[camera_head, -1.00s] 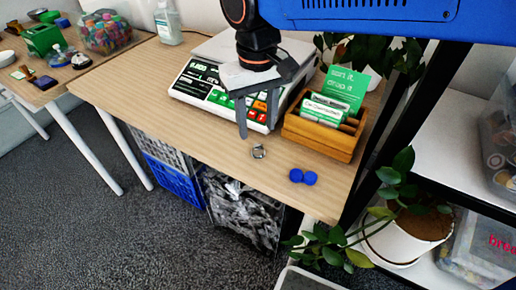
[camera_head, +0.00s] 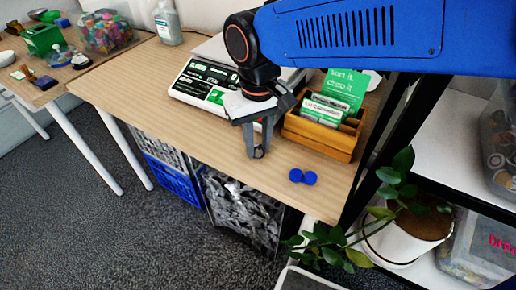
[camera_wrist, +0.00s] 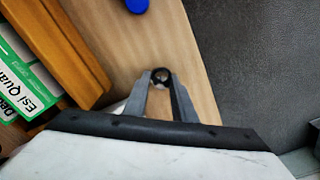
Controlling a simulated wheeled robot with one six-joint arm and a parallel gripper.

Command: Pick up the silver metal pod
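The silver metal pod (camera_head: 259,153) is a small, shiny, ring-like piece at the table's front part. It sits between the fingertips of my gripper (camera_head: 258,152), which points down at the table top. In the wrist view the pod (camera_wrist: 160,77) shows as a dark-rimmed ring with a pale spot, pinched between the two grey fingertips (camera_wrist: 160,79). The fingers appear to touch it on both sides, so my gripper looks shut on it. The fingers hide part of the pod. It is at table level; I cannot see a gap beneath it.
Two blue caps (camera_head: 303,177) lie to the right on the wooden table (camera_head: 190,125). A wooden card box (camera_head: 325,142) stands close at the right, and a scale (camera_head: 203,84) behind. The table's front edge is near. A crate of grey pieces (camera_head: 240,205) is below, and a potted plant (camera_head: 400,235) at lower right.

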